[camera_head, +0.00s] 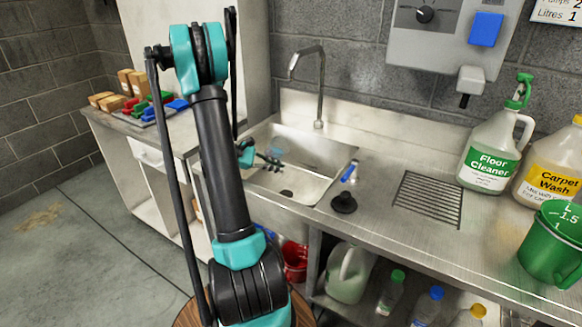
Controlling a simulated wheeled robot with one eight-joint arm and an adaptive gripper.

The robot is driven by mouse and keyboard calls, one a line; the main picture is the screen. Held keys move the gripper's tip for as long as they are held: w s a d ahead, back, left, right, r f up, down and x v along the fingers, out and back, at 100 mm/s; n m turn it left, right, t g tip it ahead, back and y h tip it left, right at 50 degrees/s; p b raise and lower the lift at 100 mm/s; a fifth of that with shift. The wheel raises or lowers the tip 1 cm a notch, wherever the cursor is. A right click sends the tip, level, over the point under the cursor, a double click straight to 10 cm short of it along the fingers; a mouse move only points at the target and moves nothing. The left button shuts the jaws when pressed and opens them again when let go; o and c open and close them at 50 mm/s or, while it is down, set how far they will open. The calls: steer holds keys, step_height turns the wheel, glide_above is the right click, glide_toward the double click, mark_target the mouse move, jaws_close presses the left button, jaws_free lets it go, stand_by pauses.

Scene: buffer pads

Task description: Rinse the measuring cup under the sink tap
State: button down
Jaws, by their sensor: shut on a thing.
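The steel sink (325,175) is set in the counter, with a tall curved tap (321,90) at its back edge. The tap's spout hangs over the basin, and no water is visible from it. My gripper (270,160) is low over the left part of the basin. A green jug (555,245) with litre marks stands apart at the right edge.
A black plug (344,203) and a small blue-and-white item (349,172) lie right of the basin. Beyond are a drain grid (427,199), a floor cleaner bottle (490,155) and a carpet wash bottle (552,165). A dispenser (470,82) hangs on the wall. Coloured items crowd the left counter (112,118).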

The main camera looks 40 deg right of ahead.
steer(key=shift+f+m+t, duration=0.3)
steer(key=shift+f+t, duration=0.1)
steer(key=shift+f, duration=0.05)
stand_by(0.4)
steer(key=shift+w+r+m+t+y+p, duration=0.25)
steer(key=shift+w+m+t, duration=0.3)
steer(key=shift+t, duration=0.4)
steer(key=shift+w+r+m+t+y+p, duration=0.1)
steer(key=shift+w+r+m+t+y, duration=0.2)
steer(key=shift+m+t, duration=0.5)
stand_by(1.8)
steer(key=shift+s+r+m+t, duration=0.25)
steer(key=shift+s+r+t, duration=0.1)
steer(key=shift+t, duration=0.4)
stand_by(0.6)
steer(key=shift+w+r+m+t+p, duration=0.2)
steer(key=shift+r+m+t+p, duration=0.1)
steer(key=shift+t, duration=0.3)
stand_by(0.6)
steer(key=shift+f, duration=0.1)
steer(key=shift+w+f+n+g, duration=0.1)
steer(key=shift+f+n+g, duration=0.3)
steer(key=shift+g, duration=0.3)
steer(key=shift+f+n+g, duration=0.15)
steer(key=shift+n+g, duration=0.25)
steer(key=shift+g, duration=0.2)
